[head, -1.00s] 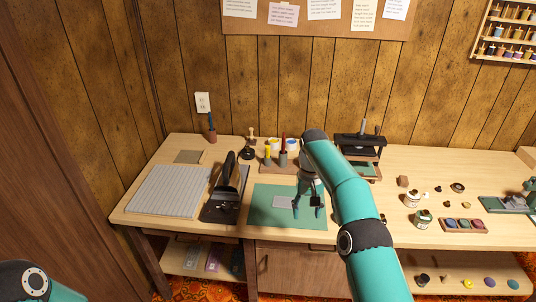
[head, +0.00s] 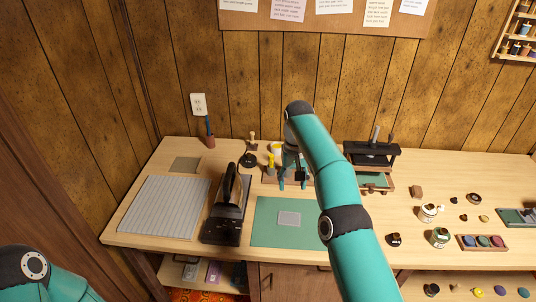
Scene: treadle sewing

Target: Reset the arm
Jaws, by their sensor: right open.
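My right arm (head: 345,225) reaches in from the lower right. Its gripper (head: 293,183) is open, with its two fingers pointing down past the far edge of the green mat (head: 265,235). A small grey plate (head: 289,218) lies flat on the mat, apart from the gripper. Of my left arm (head: 40,275), only a link shows at the lower left corner, and its gripper is out of the picture.
A black iron-like tool (head: 228,208) and a ribbed grey board (head: 158,207) lie left of the mat. A black press (head: 371,155) stands at right behind my arm. Behind the gripper stand a stamp (head: 252,142) and small pots. Jars (head: 439,237) and ink pads (head: 483,241) sit farther right.

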